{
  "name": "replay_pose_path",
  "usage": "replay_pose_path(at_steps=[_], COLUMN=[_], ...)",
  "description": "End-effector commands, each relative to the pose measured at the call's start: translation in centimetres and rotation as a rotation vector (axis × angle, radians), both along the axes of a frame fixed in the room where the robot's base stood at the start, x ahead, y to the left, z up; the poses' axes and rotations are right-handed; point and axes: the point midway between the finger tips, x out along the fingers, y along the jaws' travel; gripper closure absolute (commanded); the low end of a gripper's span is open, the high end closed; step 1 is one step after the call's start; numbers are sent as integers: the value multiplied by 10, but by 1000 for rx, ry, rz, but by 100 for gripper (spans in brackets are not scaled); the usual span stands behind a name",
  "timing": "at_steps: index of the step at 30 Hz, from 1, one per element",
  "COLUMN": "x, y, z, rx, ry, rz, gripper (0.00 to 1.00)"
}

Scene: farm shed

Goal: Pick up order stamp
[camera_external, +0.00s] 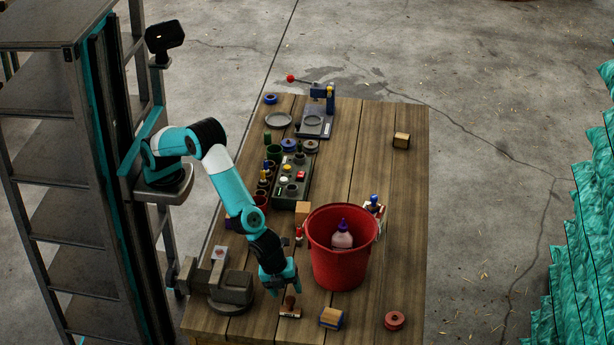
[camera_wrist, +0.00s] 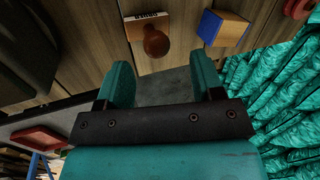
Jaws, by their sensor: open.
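The order stamp (camera_external: 290,308), with a brown knob handle and a white-labelled base, stands near the front edge of the wooden table. In the wrist view my gripper (camera_wrist: 161,78) is open and empty, with the stamp beyond the fingertips, roughly in line with the gap.
A blue-and-wood block (camera_external: 331,318) lies right of the stamp; a red disc (camera_external: 395,320) is farther right. A grey vise (camera_external: 228,287) is left. The right side of the table (camera_external: 404,220) is mostly clear.

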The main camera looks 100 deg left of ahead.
Motion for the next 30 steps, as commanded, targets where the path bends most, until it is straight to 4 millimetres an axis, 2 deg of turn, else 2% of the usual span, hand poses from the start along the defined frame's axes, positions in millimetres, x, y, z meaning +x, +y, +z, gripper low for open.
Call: replay_pose_path(at_steps=[12, 20, 27, 30], x=[10, 11, 11, 11], y=[1, 0, 0, 0], z=[-47, -51, -51, -50], rx=[2, 1, 1, 1], ry=[1, 0, 0, 0], rz=[1, 0, 0, 0], gripper=[39, 39, 92, 93])
